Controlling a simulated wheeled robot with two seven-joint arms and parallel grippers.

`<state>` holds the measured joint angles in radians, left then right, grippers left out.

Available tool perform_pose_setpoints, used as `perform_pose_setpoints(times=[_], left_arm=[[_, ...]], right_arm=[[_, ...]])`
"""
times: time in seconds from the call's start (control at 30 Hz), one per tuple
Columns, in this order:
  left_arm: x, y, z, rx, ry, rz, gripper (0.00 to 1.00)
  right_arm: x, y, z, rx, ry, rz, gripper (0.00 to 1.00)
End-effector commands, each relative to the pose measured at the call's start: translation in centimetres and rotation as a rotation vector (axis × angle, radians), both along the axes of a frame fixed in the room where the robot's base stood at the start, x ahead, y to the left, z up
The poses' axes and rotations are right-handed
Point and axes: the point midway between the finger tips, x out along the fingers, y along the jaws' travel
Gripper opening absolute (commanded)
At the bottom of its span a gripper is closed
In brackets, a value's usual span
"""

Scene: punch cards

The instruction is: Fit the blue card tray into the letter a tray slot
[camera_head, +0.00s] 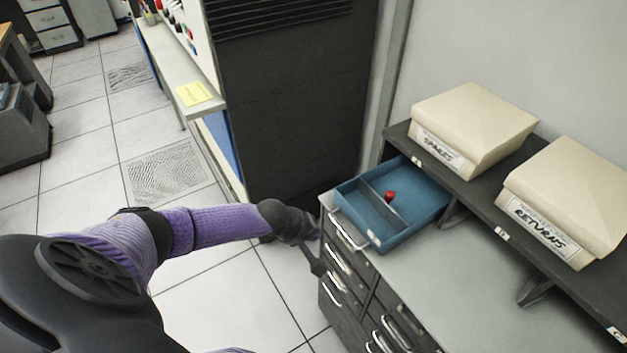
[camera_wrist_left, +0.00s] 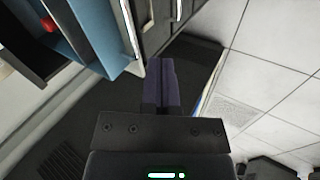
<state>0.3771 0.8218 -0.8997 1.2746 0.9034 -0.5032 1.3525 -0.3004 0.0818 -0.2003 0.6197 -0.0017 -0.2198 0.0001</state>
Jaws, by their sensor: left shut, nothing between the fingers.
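The blue card tray (camera_head: 412,232) sits on the grey cabinet top at its far left corner, partly beneath the dark shelf. It has a divider and a small red object (camera_head: 390,197) inside. It also shows at the top left of the left wrist view (camera_wrist_left: 98,42). My left gripper (camera_head: 317,267) is beside the cabinet's left side, lower than the tray and apart from it. Its fingers are shut and empty in the left wrist view (camera_wrist_left: 163,80). Small white labels (camera_head: 417,160) mark the shelf edge, but their letters are too small to read. My right gripper is not in view.
Cream boxes marked SPARES (camera_head: 475,125) and RETURNS (camera_head: 570,195) stand on the dark shelf. The cabinet front has drawers with metal handles (camera_head: 350,236). The worktop (camera_head: 470,290) right of the tray is clear. A dark panel (camera_head: 290,110) stands behind.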

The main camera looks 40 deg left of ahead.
Motion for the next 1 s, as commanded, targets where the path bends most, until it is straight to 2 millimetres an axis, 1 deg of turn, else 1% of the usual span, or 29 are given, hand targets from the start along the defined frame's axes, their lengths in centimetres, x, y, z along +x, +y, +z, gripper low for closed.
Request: perform_pose_setpoints(times=[0.03, 0.07, 0.1, 0.13, 0.2, 0.27, 0.4, 0.8, 1.0], left_arm=[[0.4, 0.3, 3.1, -0.040, 0.013, 0.047, 0.00], [0.5, 0.3, 4.0, -0.068, 0.026, 0.077, 0.00], [0.5, 0.3, 4.8, -0.095, 0.041, 0.110, 0.00], [0.5, 0.4, 5.1, -0.111, 0.051, 0.129, 0.00], [0.5, 0.3, 5.2, -0.131, 0.062, 0.153, 0.00], [0.6, 0.2, 4.6, -0.136, 0.065, 0.158, 0.00], [1.4, -0.1, 2.6, -0.135, 0.066, 0.157, 0.00], [3.8, -1.1, -1.8, -0.132, 0.065, 0.156, 0.00], [5.1, -1.7, -3.7, -0.135, 0.065, 0.157, 0.00]], right_arm=[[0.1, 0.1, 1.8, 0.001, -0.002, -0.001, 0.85], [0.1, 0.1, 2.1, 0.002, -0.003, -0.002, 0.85], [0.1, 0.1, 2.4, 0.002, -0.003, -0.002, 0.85], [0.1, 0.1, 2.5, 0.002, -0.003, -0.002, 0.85], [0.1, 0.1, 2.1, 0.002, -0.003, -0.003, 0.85], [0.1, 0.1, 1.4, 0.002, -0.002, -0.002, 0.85], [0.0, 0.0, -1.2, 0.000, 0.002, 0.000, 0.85], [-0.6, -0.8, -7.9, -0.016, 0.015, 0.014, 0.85], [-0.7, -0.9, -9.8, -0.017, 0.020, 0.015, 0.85]])
